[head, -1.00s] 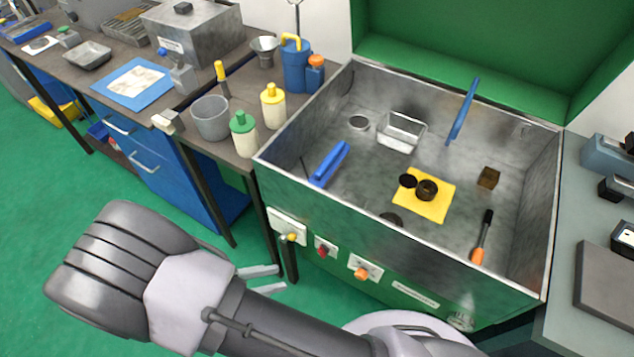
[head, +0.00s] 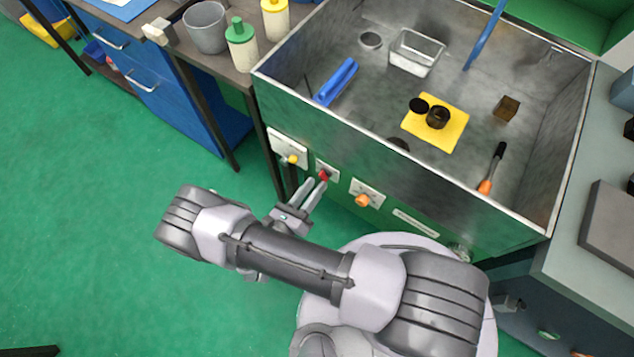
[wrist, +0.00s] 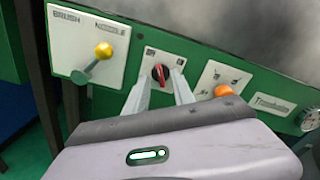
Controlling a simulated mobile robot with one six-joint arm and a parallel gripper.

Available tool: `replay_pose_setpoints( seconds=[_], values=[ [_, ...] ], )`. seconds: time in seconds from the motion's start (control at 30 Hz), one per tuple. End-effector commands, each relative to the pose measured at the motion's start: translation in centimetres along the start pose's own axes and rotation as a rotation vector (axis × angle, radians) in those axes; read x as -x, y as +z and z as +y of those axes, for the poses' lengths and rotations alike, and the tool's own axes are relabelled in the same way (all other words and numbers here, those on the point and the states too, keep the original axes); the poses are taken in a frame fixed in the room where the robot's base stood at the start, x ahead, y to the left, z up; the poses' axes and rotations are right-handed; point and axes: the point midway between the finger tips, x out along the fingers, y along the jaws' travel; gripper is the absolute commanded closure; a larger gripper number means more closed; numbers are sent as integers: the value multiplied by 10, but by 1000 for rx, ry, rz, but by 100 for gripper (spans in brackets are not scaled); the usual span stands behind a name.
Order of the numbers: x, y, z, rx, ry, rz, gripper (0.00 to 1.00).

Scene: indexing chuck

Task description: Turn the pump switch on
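A red rotary switch (head: 324,175) sits on a small white plate on the green front of the metal wash basin. In the wrist view the red knob (wrist: 160,74) looks close to upright, tilted slightly; the small labels beside it are too blurred to read. My gripper (head: 312,186) is at the front panel, pointing at this switch. In the wrist view my gripper (wrist: 160,86) is open, with one finger on each side of the red knob. The knob lies between the fingertips; I cannot tell whether they touch it.
A plate marked BRUSH and NOZZLE with a yellow-tipped lever (wrist: 103,51) is left of the switch. An orange knob (head: 362,200) is to the right. The basin (head: 470,195) holds a yellow cloth (head: 455,134), a blue-handled tool and other items. Green floor is clear at left.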

Motion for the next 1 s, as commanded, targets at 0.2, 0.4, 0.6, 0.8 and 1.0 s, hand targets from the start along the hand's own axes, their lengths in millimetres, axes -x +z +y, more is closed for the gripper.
replay_pose_setpoints(
  seconds=[0.2,0.4,0.6,0.8,1.0],
  values=[
    [-20,0,0,-1,0,1,70],
    [-21,1,0,-1,1,0,70],
    [-20,0,0,-1,1,0,100],
    [-20,0,0,-1,0,0,100],
    [-20,0,0,-26,0,0,100]
  ],
)
